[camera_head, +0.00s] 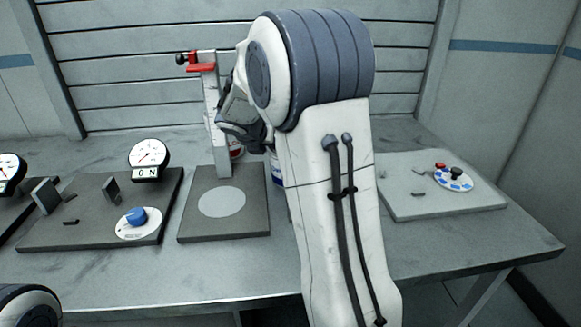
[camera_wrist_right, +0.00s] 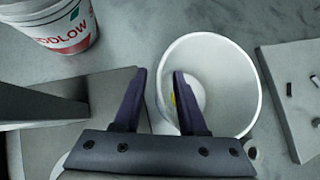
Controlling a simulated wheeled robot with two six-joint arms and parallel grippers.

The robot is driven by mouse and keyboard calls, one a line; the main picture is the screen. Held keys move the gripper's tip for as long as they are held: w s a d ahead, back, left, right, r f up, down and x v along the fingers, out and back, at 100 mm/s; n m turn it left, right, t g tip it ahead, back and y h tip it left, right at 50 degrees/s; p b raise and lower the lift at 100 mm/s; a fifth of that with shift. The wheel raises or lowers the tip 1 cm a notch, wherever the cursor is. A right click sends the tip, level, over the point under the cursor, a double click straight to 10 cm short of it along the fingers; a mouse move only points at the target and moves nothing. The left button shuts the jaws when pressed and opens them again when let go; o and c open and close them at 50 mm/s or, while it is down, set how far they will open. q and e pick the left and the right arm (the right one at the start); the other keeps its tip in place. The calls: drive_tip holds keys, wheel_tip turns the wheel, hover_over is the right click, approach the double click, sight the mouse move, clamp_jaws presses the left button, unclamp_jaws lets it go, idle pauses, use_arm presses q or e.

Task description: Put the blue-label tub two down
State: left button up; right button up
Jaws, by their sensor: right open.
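The blue-label tub (camera_head: 277,173) shows in the head view as a narrow strip, mostly hidden behind my right arm, just right of the dark plate. In the right wrist view an open white tub (camera_wrist_right: 232,85) is seen from above, probably the same one; its label is out of sight. My right gripper (camera_wrist_right: 160,72) is open. In that picture one finger overlaps the tub's opening and the other lies left of its rim; I cannot tell the height or any contact. In the head view the gripper (camera_head: 243,130) is partly hidden by its arm. My left gripper is out of view.
A red-label tub (camera_wrist_right: 68,25) stands behind the post (camera_head: 218,125) with its red clamp (camera_head: 201,67). The dark plate (camera_head: 190,225) bears a grey disc (camera_head: 222,202). Left is a panel with a gauge (camera_head: 149,153) and blue knob (camera_head: 136,216); right, a light control plate (camera_head: 440,207).

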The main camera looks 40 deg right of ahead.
clamp_jaws()
idle(1.4)
